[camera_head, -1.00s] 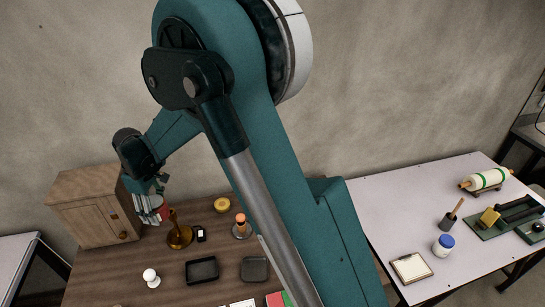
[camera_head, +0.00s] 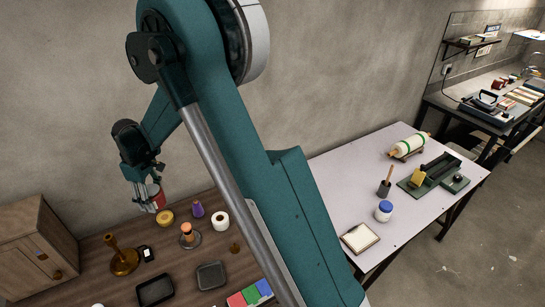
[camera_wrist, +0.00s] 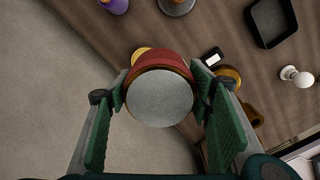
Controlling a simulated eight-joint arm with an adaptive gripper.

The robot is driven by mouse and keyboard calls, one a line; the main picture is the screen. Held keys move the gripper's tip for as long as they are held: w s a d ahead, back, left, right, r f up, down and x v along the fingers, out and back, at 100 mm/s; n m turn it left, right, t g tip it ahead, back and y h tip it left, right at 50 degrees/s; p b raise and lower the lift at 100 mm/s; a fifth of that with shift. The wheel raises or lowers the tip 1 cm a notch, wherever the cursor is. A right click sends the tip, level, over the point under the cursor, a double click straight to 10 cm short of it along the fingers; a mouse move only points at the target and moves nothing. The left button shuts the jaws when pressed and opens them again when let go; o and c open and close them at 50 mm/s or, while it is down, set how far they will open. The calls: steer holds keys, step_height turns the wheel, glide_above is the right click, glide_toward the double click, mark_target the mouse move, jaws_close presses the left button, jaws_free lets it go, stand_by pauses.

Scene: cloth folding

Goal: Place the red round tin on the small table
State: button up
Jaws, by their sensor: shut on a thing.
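The red round tin (camera_wrist: 160,66) is between the two green-padded fingers of my gripper (camera_wrist: 160,92) in the wrist view, which are shut on its sides. Its pale flat end faces the wrist camera. In the head view the tin (camera_head: 156,198) shows at my gripper (camera_head: 152,192), raised above the brown wooden surface (camera_head: 205,262) near its back edge. Which table the task calls the small table is not clear; a pale-topped table (camera_head: 335,185) stands to the right in the head view.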

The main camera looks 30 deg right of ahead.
steer(key=w+d+f+m+b, duration=0.1)
steer(key=d+f+m+b, duration=0.25)
steer(key=d, duration=2.05)
steer(key=w+d+f+m+b, duration=0.2)
steer(key=d+f+m, duration=0.15)
steer(key=d, duration=2.05)
steer(key=m+b, duration=0.5)
glide_above(350, 191)
step_height(350, 191, down, 6)
steer(key=shift+f, duration=0.25)
steer(key=shift+s+d, duration=0.1)
steer(key=shift+f+b, duration=0.4)
steer(key=shift+f, duration=2.75)
steer(key=shift+f+b, duration=0.4)
steer(key=shift+f, duration=1.5)
